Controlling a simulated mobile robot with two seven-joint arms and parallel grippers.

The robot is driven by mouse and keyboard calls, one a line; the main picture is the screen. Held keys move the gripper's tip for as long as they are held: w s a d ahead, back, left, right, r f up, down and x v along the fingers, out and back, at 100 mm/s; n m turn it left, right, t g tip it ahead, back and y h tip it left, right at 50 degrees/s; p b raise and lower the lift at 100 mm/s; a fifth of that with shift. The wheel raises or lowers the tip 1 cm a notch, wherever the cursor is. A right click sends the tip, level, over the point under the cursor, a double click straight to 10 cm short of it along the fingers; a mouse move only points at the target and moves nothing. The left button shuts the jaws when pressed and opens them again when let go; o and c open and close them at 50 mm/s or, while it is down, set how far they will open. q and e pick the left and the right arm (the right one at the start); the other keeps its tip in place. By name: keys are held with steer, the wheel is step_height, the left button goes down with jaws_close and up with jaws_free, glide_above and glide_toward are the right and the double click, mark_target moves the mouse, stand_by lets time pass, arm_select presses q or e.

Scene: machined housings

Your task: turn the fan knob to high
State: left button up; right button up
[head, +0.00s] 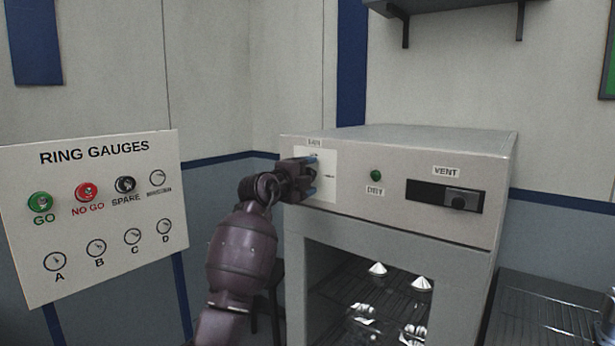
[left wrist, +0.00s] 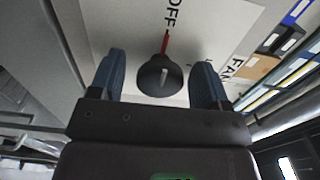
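The fan knob (left wrist: 160,76) is a dark round knob on a white label plate (head: 328,182), with a red pointer toward the word OFF in the left wrist view. FAN is printed to its right. My left gripper (left wrist: 159,62) is open, with one blue finger on each side of the knob and a visible gap on both sides. In the head view the left gripper (head: 311,176) is at the plate on the upper left of the cabinet front (head: 400,225), and hides the knob there. My right gripper is not in view.
Right of the plate are a green DRY button or lamp (head: 376,175) and a VENT slider (head: 462,199). Below, the open cabinet holds metal parts on racks (head: 335,290). A RING GAUGES board (head: 105,215) stands left. A dark shelf (head: 455,5) hangs above.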

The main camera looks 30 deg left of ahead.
arm_select(q)
steer(key=c, duration=0.9)
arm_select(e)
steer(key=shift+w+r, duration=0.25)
